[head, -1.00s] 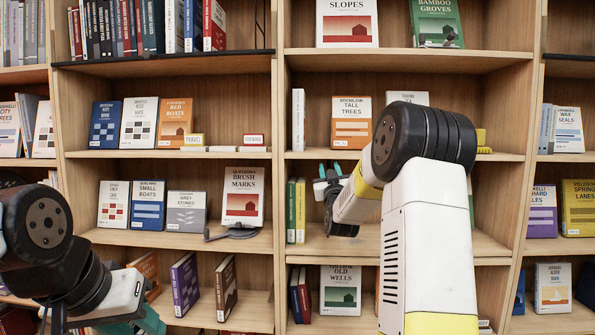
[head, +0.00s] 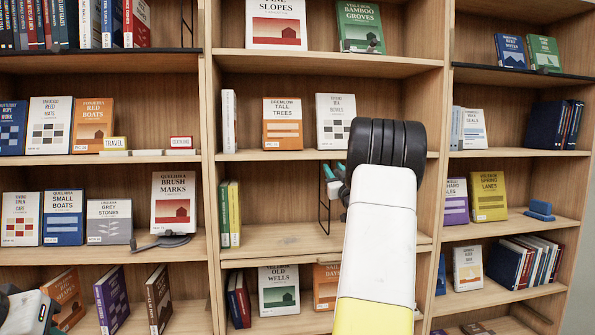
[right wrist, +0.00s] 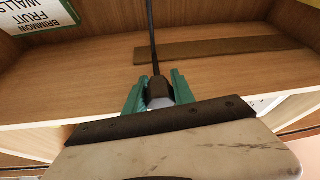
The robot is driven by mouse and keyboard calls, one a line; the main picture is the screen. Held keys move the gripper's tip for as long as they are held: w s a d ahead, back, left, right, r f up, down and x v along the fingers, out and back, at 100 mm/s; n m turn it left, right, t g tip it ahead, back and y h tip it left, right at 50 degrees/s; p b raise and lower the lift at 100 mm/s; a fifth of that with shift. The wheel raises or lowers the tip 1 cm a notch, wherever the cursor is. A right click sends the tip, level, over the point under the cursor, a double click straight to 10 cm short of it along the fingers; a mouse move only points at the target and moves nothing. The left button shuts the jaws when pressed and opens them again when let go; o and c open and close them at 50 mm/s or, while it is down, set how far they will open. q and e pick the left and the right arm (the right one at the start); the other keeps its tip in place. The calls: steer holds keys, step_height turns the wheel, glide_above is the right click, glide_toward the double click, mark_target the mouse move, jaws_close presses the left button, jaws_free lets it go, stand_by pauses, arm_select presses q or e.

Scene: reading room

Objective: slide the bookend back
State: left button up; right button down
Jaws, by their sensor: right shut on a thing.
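The bookend (head: 322,205) is a thin black wire frame standing upright on the middle shelf, to the right of the green and yellow books with a gap between. My right gripper (head: 333,180) is at its upper right edge, partly hidden behind my own arm. In the right wrist view the teal fingers (right wrist: 159,88) are closed on the dark thin upright of the bookend (right wrist: 152,40). My left arm shows only at the lower left corner of the head view; the state of its gripper (head: 52,324) is unclear.
The green book (head: 224,214) and yellow book (head: 235,213) stand at the shelf's left end. In the right wrist view a book with upside-down lettering (right wrist: 38,12) and a flat brown strip (right wrist: 215,46) show. The shelf between books and bookend is clear.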

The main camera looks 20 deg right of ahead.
stand_by(0.3)
steer(key=c, duration=1.1)
jaws_free()
steer(key=shift+o, duration=0.2)
steer(key=v, duration=0.7)
steer(key=shift+s, duration=0.3)
steer(key=shift+f, duration=0.15)
